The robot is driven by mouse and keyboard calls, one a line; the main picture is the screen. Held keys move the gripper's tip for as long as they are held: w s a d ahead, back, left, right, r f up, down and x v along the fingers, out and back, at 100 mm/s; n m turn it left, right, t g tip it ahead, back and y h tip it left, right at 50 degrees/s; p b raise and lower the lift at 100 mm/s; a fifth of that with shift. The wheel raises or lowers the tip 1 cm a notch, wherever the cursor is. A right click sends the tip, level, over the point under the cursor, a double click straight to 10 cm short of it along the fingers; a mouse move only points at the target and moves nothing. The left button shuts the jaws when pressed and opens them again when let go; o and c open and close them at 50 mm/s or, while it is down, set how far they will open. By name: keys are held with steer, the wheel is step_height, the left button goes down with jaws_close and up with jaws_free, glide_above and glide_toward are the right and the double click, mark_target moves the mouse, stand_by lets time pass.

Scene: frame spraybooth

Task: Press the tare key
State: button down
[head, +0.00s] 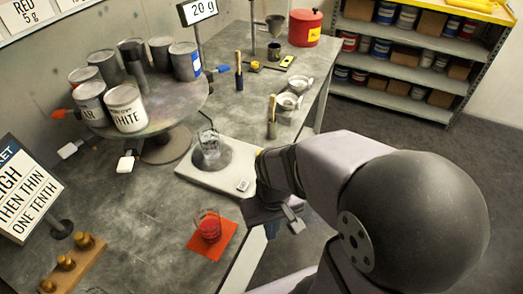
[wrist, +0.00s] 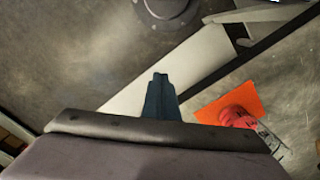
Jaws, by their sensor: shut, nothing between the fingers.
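The white scale (head: 205,182) lies on the grey bench with a glass cup (head: 210,146) on its dark round pan. A small light key (head: 243,185) with a dark mark shows at its front right corner; its lettering is too small to read. My gripper (head: 296,227) is to the right of and nearer than the scale, apart from the key and partly hidden by my arm. In the wrist view my gripper's dark blue fingers (wrist: 160,82) are together and empty. I cannot make out the key in the wrist view.
A glass with red paint (head: 209,227) stands on an orange mat (head: 225,243) near my gripper. A raised display (head: 203,10) reads 20 g. Paint cans crowd a round turntable (head: 176,119). Small bowls and a brush (head: 271,122) stand behind the scale.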

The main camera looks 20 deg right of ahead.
steer(key=s+d+r+m+g+p, duration=0.3)
steer(key=s+d+r+p, duration=0.35)
steer(key=p, duration=0.75)
steer(key=w+d+r+n+t+h+p, duration=0.15)
steer(key=w+d+n+p, duration=0.35)
steer(key=d, duration=0.6)
steer(key=w+n+t, duration=0.6)
steer(key=w, duration=0.9)
steer(key=w+a+r+n+t+y, duration=0.3)
steer(key=w+a+r+n+y, duration=0.2)
steer(key=a, duration=0.5)
steer(key=w+r+n, duration=0.1)
steer(key=w+r, duration=0.1)
steer(key=w, duration=0.1)
steer(key=shift+w+a+n+t+y, duration=0.25)
steer(key=shift+a+n+t+y, duration=0.05)
steer(key=shift+n+t+y, duration=0.1)
